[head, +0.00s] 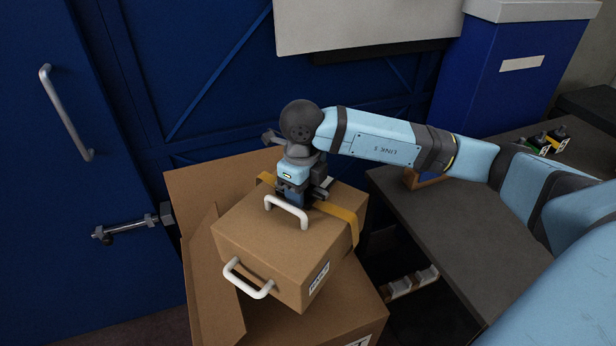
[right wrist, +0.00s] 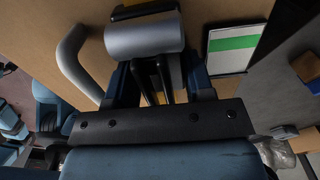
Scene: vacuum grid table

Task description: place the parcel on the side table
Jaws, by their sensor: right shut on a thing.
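The parcel (head: 262,242) is a brown cardboard box with white handles, a yellow strap and a small label on its side. It sits tilted over a larger open carton. My right gripper (head: 304,190) is on top of the parcel, near its far edge, shut on a part of it. In the right wrist view my gripper's fingers (right wrist: 155,75) close at a pale grey rounded bar, which looks like a handle; the exact contact is hidden. The side table (head: 450,215), with a dark grey top, stands to the right. My left gripper is not in view.
The larger carton (head: 205,285) stands under the parcel, flaps open. Blue doors (head: 60,220) with a metal handle rise behind. The table's middle looks bare.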

